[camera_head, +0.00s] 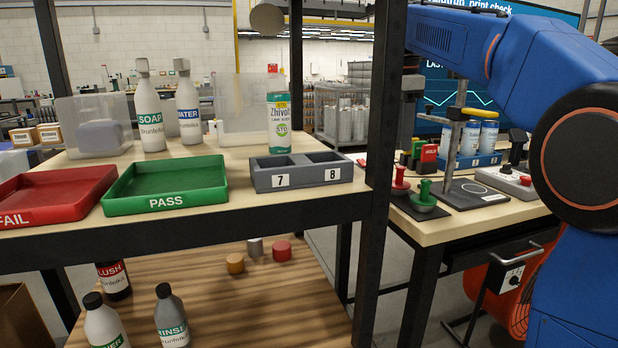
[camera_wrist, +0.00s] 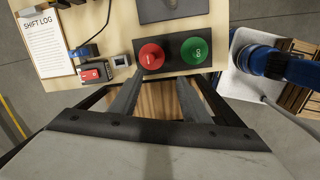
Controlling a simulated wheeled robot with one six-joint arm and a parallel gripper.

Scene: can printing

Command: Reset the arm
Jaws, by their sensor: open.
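My gripper (camera_wrist: 159,79) shows in the wrist view with its two fingers apart and nothing between them. Its fingers point toward the front edge of a light work table (camera_wrist: 205,18), near a black pad (camera_wrist: 170,68). A red knob (camera_wrist: 151,56) and a green knob (camera_wrist: 194,53) stand on that pad, just beyond the fingertips. In the head view the same red knob (camera_head: 400,181) and green knob (camera_head: 424,193) stand at the table's left front corner.
A dark post (camera_head: 376,170) stands between shelf and table. A shift log (camera_wrist: 45,42) lies on the table.

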